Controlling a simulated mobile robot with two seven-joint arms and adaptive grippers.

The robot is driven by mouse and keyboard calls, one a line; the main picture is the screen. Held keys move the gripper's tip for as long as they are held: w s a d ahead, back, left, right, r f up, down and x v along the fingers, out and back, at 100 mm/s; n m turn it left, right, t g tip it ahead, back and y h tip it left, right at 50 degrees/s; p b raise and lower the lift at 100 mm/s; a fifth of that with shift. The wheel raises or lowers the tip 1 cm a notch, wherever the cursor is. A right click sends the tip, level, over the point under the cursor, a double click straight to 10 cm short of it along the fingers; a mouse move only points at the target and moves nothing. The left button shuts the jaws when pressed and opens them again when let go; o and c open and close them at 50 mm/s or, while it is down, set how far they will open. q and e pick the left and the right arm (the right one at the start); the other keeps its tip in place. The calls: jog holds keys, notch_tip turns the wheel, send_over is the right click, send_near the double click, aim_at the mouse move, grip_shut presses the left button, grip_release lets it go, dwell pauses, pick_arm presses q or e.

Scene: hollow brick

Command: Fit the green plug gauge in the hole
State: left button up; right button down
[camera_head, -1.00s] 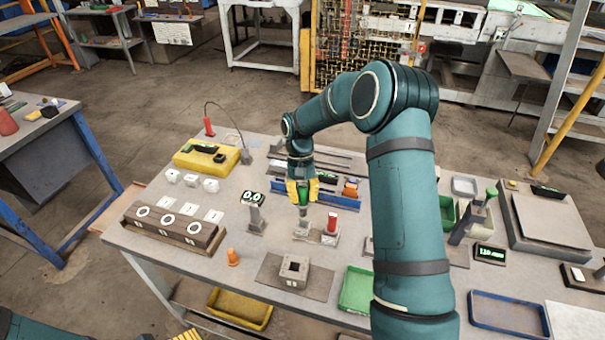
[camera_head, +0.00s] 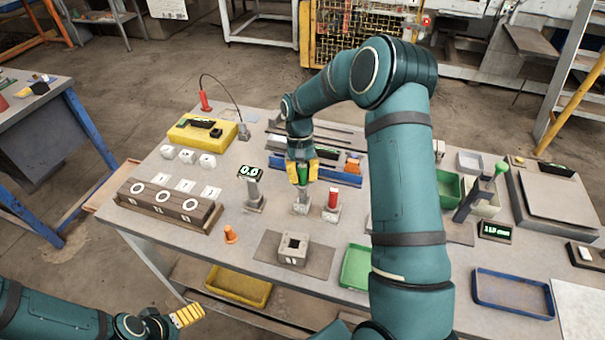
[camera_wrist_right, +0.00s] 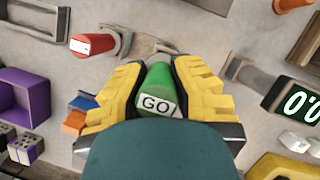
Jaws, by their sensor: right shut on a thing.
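The green plug gauge (camera_head: 302,174) is upright between the yellow fingers of my right gripper (camera_head: 302,170), which is shut on it. In the right wrist view, the gauge's green handle with a "GO" label (camera_wrist_right: 158,104) sits between both fingers. The gauge's lower end is at a grey stand (camera_head: 301,207); I cannot tell whether it is in or just above it. The hollow brick (camera_head: 293,248), with a dark square hole in its top, sits on a mat nearer the front edge. My left gripper (camera_head: 188,315) is low at the bottom left, off the table; its opening is unclear.
A red gauge (camera_head: 333,197) stands just right of the green one. A 0.0 display (camera_head: 250,173) stands to the left. An orange cone (camera_head: 230,234) and a green tray (camera_head: 357,267) flank the brick. A wooden block with rings (camera_head: 167,202) lies at left.

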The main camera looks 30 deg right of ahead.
aim_at(302, 191)
jog(key=shift+f, duration=0.35)
jog(key=shift+f+b, duration=1.6)
jog(key=shift+f, duration=1.1)
dwell(0.7)
jog(key=c, duration=0.9)
grip_release()
jog(key=v, duration=1.2)
